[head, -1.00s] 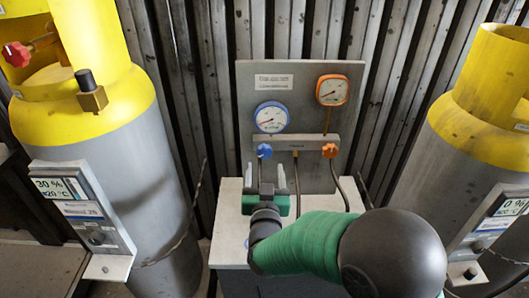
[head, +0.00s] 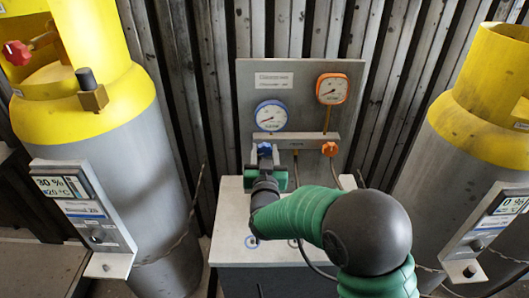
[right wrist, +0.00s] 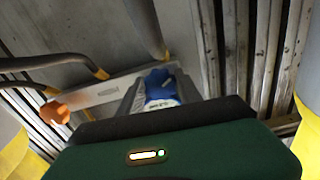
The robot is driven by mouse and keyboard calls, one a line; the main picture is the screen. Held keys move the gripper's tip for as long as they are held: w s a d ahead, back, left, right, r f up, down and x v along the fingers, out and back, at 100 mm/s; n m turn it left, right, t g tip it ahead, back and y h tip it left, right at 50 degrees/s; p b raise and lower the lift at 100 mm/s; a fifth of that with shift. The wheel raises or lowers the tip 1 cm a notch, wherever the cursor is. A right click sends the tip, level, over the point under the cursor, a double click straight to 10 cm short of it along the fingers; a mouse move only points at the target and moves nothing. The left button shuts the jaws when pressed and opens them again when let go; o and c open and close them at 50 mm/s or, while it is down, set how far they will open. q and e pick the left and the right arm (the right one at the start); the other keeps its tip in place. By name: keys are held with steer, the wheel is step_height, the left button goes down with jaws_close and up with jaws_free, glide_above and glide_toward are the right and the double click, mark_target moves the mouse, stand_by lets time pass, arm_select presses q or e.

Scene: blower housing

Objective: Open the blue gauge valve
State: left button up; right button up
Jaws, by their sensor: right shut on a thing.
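The blue gauge valve (head: 264,149) is a small blue knob on the grey manifold bar, below the blue-rimmed gauge (head: 271,116). My right gripper (head: 265,155) has its fingers on either side of this knob and is shut on it. In the right wrist view the blue knob (right wrist: 160,85) sits at the fingertips, partly hidden by the gripper. An orange valve knob (head: 330,149) is to the right on the same bar, below the orange-rimmed gauge (head: 332,89). My left gripper is not in view.
A grey cylinder with a yellow top (head: 85,115) stands at left, with a display box (head: 80,205). Another cylinder (head: 470,140) stands at right. A pale cabinet (head: 230,225) is below the gauge panel (head: 300,75). Dark hoses hang from the bar.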

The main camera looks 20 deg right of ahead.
steer(key=c, duration=0.4)
steer(key=shift+f+m+b, duration=0.25)
steer(key=shift+m+b, duration=0.45)
steer(key=shift+b, duration=0.25)
steer(key=shift+r+m, duration=0.1)
steer(key=shift+m, duration=0.3)
steer(key=shift+r, duration=0.2)
steer(key=o, duration=1.3)
steer(key=shift+o, duration=0.2)
steer(key=v, duration=1.6)
steer(key=shift+s+a, duration=0.2)
steer(key=shift+s, duration=0.15)
